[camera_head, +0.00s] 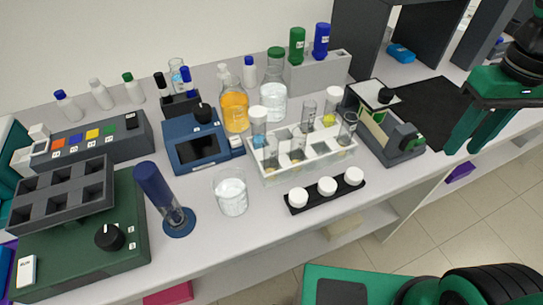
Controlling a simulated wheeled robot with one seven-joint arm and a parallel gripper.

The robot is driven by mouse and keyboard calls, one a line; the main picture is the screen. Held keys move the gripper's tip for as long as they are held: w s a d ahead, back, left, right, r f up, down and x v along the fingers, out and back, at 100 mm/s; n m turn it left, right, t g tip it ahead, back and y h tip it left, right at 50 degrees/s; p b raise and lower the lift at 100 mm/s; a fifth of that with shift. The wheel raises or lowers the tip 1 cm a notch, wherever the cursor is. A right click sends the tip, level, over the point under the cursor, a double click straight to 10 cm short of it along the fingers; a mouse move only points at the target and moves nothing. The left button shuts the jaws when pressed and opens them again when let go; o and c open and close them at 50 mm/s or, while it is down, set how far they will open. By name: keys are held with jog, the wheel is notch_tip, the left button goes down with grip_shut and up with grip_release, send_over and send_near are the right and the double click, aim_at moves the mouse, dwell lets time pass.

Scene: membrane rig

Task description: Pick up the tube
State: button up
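Several clear tubes stand in a white rack (313,170) at the middle of the bench. One tube with a white cap and blue contents (258,128) is at its left end. Another white-capped tube with yellowish contents (330,112) is at the back right. Open-topped tubes stand between and beside them, including one tilted at the right end (347,130). I cannot tell which tube is meant. My gripper (462,150), with green fingers, is at the upper right, well apart from the rack. Its fingers are spread and nothing shows between them.
A black strip with white caps (327,188) lies in front of the rack. A glass beaker (230,192) and a blue upright device (178,221) stand left. A dark grey instrument (398,143) stands right of the rack. Bottles crowd the back. The bench's front edge is clear.

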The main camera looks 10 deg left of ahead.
jog(key=w+a+n, duration=0.1)
jog(key=a, duration=0.2)
jog(key=w+a+r+n, duration=0.1)
jog(key=a+n, duration=0.1)
jog(key=a, duration=0.1)
jog(key=w+a+r+n, duration=0.1)
jog(key=a, duration=0.2)
jog(key=shift+r+n, duration=0.15)
jog(key=shift+n, duration=0.15)
jog(key=a+r+n, duration=0.2)
jog(key=a+n, duration=0.2)
jog(key=a, duration=0.5)
jog(key=n, duration=0.9)
send_near(269, 148)
jog(key=w+f, duration=0.1)
jog(key=w, duration=0.1)
jog(key=shift+s+f, duration=0.15)
jog(key=shift+f, duration=2.55)
jog(key=shift+s+f, duration=0.15)
jog(key=shift+f, duration=2.55)
jog(key=c, duration=0.7)
